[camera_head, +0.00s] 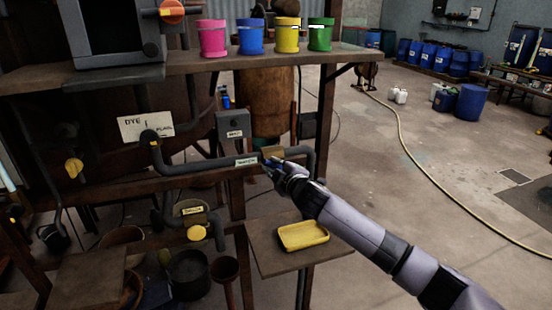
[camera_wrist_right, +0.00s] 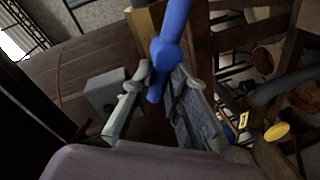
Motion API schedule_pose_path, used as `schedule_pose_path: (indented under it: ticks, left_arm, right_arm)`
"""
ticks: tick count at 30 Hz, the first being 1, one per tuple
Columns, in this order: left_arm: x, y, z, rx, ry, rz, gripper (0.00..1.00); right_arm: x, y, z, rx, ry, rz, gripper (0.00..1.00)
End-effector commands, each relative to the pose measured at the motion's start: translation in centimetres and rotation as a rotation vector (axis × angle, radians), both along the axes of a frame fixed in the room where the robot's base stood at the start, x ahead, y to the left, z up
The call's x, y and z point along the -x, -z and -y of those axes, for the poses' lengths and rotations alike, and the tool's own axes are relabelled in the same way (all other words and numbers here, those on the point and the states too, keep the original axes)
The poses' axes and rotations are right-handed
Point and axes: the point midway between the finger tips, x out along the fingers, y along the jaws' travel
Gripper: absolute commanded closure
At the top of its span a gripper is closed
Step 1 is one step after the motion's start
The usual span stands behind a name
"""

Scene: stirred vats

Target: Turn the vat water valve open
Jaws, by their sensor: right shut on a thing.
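The water valve has a blue handle (camera_wrist_right: 166,52), which stands up between the fingers of my right gripper (camera_wrist_right: 158,88) in the wrist view. The fingers are closed against the handle's lower part from both sides. In the head view my right gripper (camera_head: 274,168) is at the dark pipe (camera_head: 205,165) under the shelf, beside a small label (camera_head: 246,161). There the gripper hides most of the valve, and only a little blue shows. I cannot tell from these views how far the handle is turned. My left gripper is not in view.
Pink, blue, yellow and green cups (camera_head: 212,38) stand on the shelf (camera_head: 210,65) above. A yellow tray (camera_head: 303,235) lies on a small side board below my right arm. Other valves with yellow knobs (camera_head: 196,233) sit lower left. A hose (camera_head: 402,140) crosses the open floor at right.

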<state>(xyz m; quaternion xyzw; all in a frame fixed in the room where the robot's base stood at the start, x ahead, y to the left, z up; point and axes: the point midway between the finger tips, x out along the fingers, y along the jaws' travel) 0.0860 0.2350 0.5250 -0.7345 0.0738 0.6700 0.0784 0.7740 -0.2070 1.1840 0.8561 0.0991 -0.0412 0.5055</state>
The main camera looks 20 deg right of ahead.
Motion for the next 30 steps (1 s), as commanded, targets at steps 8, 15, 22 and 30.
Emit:
schedule_pose_path:
  ticks: [8, 15, 22, 30]
  left_arm:
    - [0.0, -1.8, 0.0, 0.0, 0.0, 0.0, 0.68]
    - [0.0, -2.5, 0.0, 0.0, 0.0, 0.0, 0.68]
    - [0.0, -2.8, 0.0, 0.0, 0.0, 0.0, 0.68]
    - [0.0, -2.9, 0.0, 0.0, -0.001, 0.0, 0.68]
  right_arm:
    - [0.0, 0.4, -0.4, 0.244, -0.001, 0.008, 1.0]
    - [0.0, 0.8, -0.4, 0.402, -0.001, 0.013, 1.0]
    - [0.0, 1.1, -0.5, 0.489, -0.001, 0.016, 1.0]
    - [0.0, 1.2, -0.5, 0.524, 0.0, 0.018, 1.0]
